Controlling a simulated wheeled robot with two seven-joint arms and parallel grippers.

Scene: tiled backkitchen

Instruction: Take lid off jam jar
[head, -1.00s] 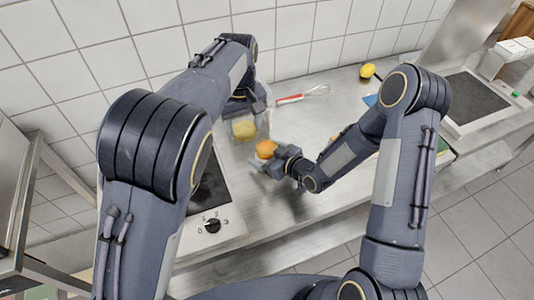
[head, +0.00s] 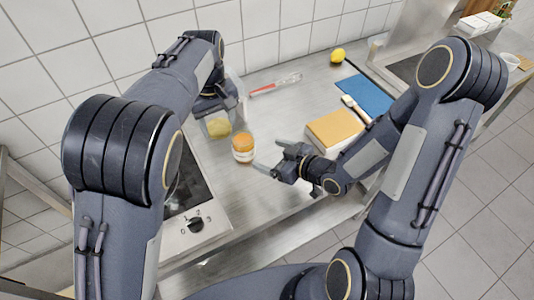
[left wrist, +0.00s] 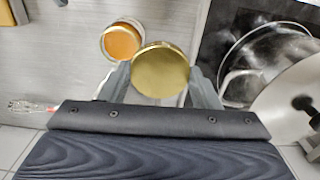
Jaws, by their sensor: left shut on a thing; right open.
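My left gripper (head: 218,128) is shut on a gold round lid (left wrist: 160,70) and holds it at the back left of the counter. The lid (head: 218,127) also shows in the head view. A small jar (head: 243,149) with orange contents and a pale label stands upright on the counter, just right of the lid and apart from it. In the left wrist view the jar (left wrist: 122,41) shows a round orange top inside a pale rim. My right gripper (head: 268,160) is open and empty, right of the jar and apart from it.
A whisk (head: 275,85) with a red handle lies behind. A lemon (head: 337,55), a blue board (head: 365,95), a brush (head: 355,107) and a tan block (head: 334,127) are to the right. A hob (head: 188,184) is at the left. Front-middle counter is clear.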

